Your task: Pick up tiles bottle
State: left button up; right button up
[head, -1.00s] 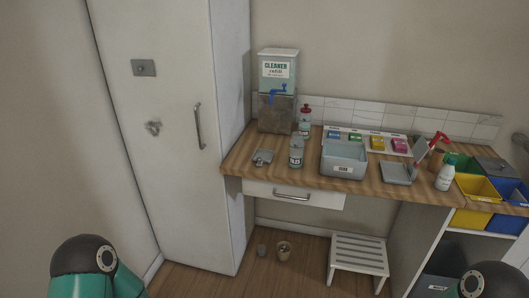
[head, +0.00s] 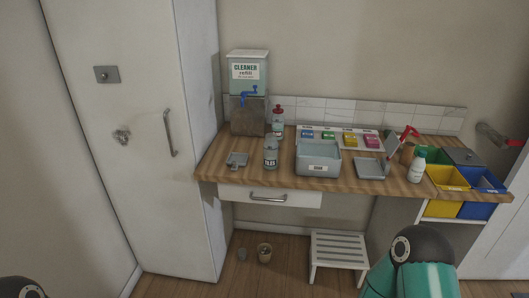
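The tiles bottle (head: 270,153) is a grey bottle with a label that reads like "TILES". It stands upright on the wooden counter (head: 222,172), left of a grey box and in front of the cleaner dispenser. Neither gripper is in the head view. Only a teal and black part of my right arm shows at the bottom right, and a dark part of my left arm at the bottom left corner. Both are well short of the bottle.
The cleaner refill dispenser (head: 247,82) and a red-capped bottle (head: 278,121) stand behind. The grey box (head: 318,160) is to the right, then a dustpan (head: 371,168), a white bottle (head: 417,168) and coloured bins (head: 446,178). A step stool (head: 338,252) and small pots (head: 264,252) are on the floor.

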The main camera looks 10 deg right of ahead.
aim_at(270, 144)
jog(key=i, duration=0.9)
jog(key=z, duration=0.05)
